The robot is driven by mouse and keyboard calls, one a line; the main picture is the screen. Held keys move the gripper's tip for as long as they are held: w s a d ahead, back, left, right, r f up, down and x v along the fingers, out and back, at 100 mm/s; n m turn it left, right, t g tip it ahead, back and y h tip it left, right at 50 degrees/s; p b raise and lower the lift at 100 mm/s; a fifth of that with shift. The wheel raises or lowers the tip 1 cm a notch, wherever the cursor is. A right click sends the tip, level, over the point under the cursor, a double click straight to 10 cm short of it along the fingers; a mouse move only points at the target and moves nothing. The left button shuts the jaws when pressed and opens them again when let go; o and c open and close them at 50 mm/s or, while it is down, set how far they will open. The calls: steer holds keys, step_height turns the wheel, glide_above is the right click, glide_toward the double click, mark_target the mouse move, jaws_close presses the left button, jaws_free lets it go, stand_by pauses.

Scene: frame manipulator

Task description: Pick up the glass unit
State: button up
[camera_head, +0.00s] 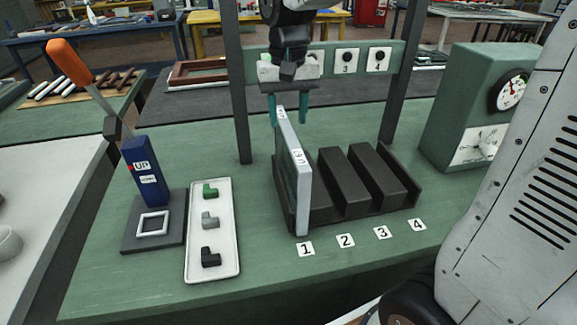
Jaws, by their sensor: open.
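The glass unit (299,186) is a thin pale-framed pane standing upright on edge in the leftmost slot of a black rack (345,212), by the label 1. It is seen nearly edge-on, with a white label near its top. My gripper (289,110) hangs above the rack at the far upper end of the glass unit. Its two teal fingers point down and are apart, one to each side of the pane's top edge. Whether a finger touches the pane cannot be told. The other rack slots look empty.
Dark posts with a green crossbar (400,52) frame the gripper. Left are a white tray (226,262) with small green, grey and black pieces, and a blue lever stand (148,172) with an orange handle. A green gauge box (455,105) stands right. Number cards lie before the rack.

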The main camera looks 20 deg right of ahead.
mark_target(289, 132)
steer(key=f, duration=0.7)
steer(key=shift+w+d+f, duration=0.2)
steer(key=shift+f, duration=0.15)
jaws_close()
stand_by(1.1)
